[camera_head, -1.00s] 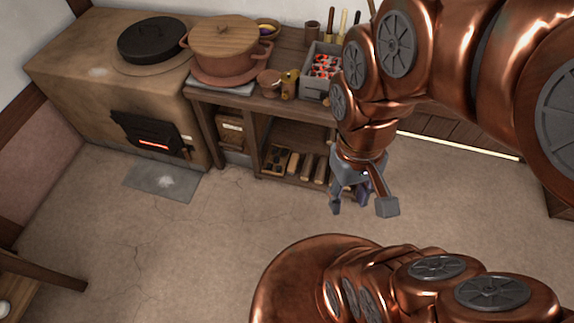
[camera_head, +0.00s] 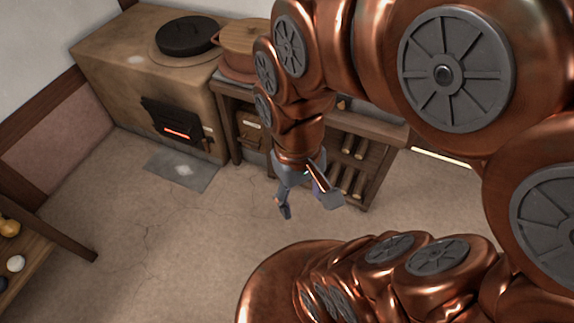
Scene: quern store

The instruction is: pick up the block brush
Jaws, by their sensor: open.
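I cannot make out a block brush in the camera_head view. My gripper (camera_head: 306,203) points down over the floor in front of the wooden work table (camera_head: 228,90). Its fingers are spread, with nothing visible between them. My arm hides most of the table's top and part of its shelves, so anything there is covered.
A clay stove (camera_head: 120,75) with a dark lidded pan (camera_head: 186,37) and glowing firebox (camera_head: 175,125) stands at the back left. A lidded pot (camera_head: 243,45) is partly hidden. A low wooden table (camera_head: 55,228) at left holds a yellow item (camera_head: 8,227) and white ball (camera_head: 15,263). The middle floor is clear.

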